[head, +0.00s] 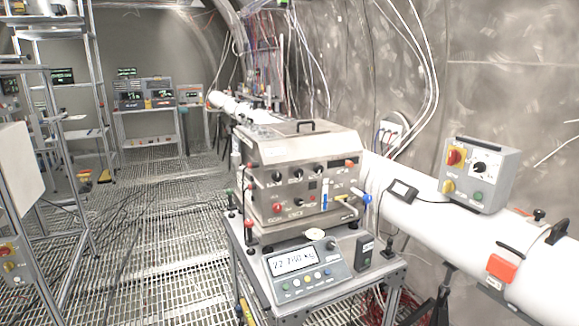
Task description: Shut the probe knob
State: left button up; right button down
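Neither of my grippers is in view. A steel instrument box (300,165) stands on a metal cart in the middle, with several black knobs, a red knob (277,208) and small coloured parts on its front. A blue-ended handle (367,199) sticks out at its right side. A grey control box (480,175) on the white pipe at right has a red-and-yellow switch (455,157), a black rotary knob (481,168) and a green button (478,196). I cannot tell which of these is the probe knob, or whether it is open or shut.
The cart (298,318) carries a scale with a lit display (294,261) and a small black device (364,252). A white pipe (425,222) runs along the right wall. A metal rack (68,150) stands at left. The grated floor (160,240) between is mostly clear, with some cables.

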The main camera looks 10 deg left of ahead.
aim_at(317, 168)
jog(key=z, duration=1)
jog(key=k, duration=1.3)
jog(key=z, duration=0.95)
jog(key=i, duration=1.15)
jog(key=u, duration=0.95)
jog(key=i, duration=1.25)
jog(key=u, duration=1.25)
